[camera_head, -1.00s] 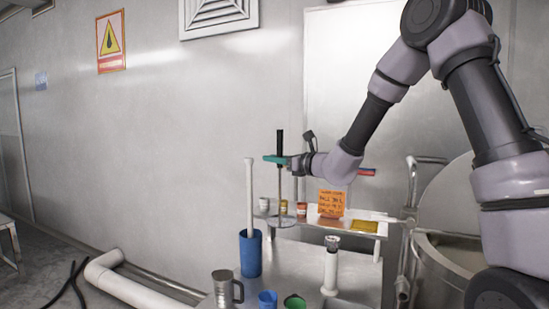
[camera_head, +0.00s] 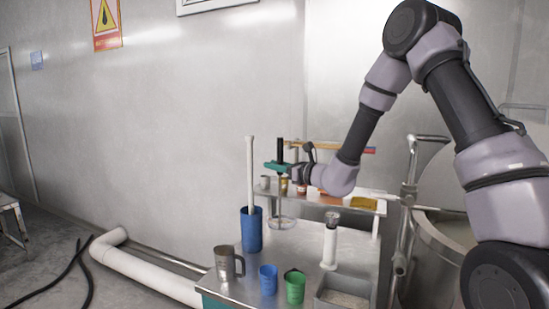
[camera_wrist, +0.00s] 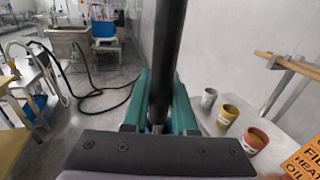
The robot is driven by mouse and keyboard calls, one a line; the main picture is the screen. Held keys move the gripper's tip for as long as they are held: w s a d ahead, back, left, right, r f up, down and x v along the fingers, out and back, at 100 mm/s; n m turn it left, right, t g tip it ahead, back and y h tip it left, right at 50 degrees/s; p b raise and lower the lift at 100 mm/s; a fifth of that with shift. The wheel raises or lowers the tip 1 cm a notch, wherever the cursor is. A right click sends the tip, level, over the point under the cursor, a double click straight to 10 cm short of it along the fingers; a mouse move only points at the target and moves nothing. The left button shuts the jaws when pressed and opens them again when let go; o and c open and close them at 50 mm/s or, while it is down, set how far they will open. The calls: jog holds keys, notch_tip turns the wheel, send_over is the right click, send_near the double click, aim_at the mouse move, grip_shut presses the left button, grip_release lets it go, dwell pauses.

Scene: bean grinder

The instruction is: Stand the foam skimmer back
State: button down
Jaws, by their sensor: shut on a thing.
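The foam skimmer has a black handle (camera_head: 280,150), a thin shaft and a round head (camera_head: 282,222). It hangs upright, head down, over the steel table. My gripper (camera_head: 278,167), with teal fingers, is shut on the skimmer just below the black handle. In the wrist view the handle (camera_wrist: 168,55) rises between the teal fingers (camera_wrist: 160,110). A tall blue container (camera_head: 251,232) with a white long-handled tool (camera_head: 250,170) in it stands left of the skimmer head. The head appears apart from the container; its exact height above the table is hard to tell.
A steel jug (camera_head: 227,264), a blue cup (camera_head: 268,280) and a green cup (camera_head: 294,287) stand along the front. A white cylinder (camera_head: 329,245) and a grey bin (camera_head: 343,298) are to the right. A raised shelf (camera_head: 372,206) with small cups is behind.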

jog(key=shift+f, duration=6.55)
jog(key=c, duration=0.6)
grip_release()
jog(key=v, duration=1)
jog(key=shift+s+d, duration=0.2)
jog(key=shift+d, duration=0.15)
